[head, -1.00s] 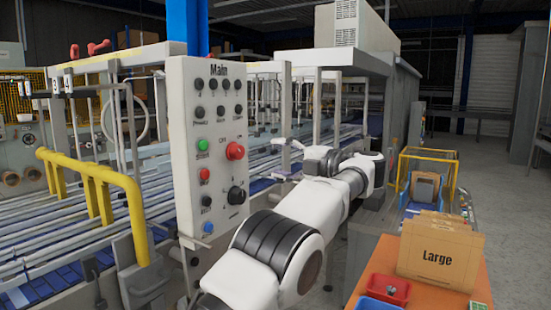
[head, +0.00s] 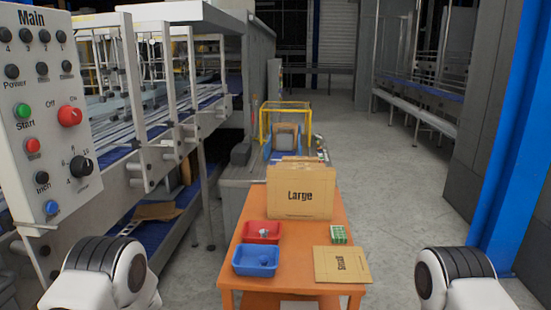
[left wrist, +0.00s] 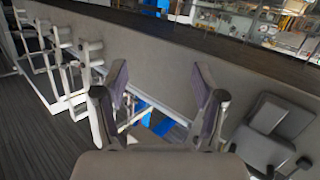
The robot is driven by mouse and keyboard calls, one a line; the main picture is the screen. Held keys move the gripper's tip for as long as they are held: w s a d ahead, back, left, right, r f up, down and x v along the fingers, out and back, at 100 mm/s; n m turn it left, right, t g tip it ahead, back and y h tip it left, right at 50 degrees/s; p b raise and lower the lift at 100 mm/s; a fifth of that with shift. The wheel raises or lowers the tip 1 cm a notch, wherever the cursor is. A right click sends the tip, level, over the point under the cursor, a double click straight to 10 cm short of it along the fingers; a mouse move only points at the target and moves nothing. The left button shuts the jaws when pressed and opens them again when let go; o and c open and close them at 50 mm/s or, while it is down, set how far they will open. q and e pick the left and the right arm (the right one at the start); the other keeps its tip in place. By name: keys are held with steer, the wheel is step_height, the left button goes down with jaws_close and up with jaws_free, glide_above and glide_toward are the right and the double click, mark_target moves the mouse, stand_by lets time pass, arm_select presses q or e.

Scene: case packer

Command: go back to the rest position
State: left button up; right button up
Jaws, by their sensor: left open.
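My left gripper (left wrist: 160,105) shows in the left wrist view with its two fingers spread apart and nothing between them. It is tilted relative to the machine behind it. In the head view only white and black links of my two arms show at the lower left and lower right. Neither gripper is in the head view. My right gripper is not seen in any view.
An orange table (head: 232,262) stands ahead with a Large box (head: 300,192), a Small box (head: 342,265), a red bin (head: 262,232) and a blue bin (head: 256,261). A control panel (head: 40,130) is close on the left. Open floor lies right of the table.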

arm_select(q)
steer(key=s+d+f+m+g+h, duration=0.1)
steer(key=s+d+f+m+h, duration=0.15)
steer(key=s+f, duration=0.35)
steer(key=s+d+f+m+g+h, duration=0.1)
steer(key=s+f+m+h, duration=0.15)
steer(key=s+f, duration=0.3)
steer(key=s+d+f+m+g+h, duration=0.1)
steer(key=s+d+g+h, duration=0.1)
steer(key=s, duration=0.7)
steer(key=s+d+f+m+g+h, duration=0.1)
steer(key=s+d+g, duration=0.3)
steer(key=s, duration=0.5)
steer(key=s+d+f+m+g+h, duration=0.1)
steer(key=s+d+m+g+h, duration=0.2)
steer(key=s, duration=0.7)
steer(key=shift+d+f+h, duration=0.3)
steer(key=shift+d+h, duration=0.2)
steer(key=shift+d, duration=0.3)
steer(key=shift+s, duration=0.1)
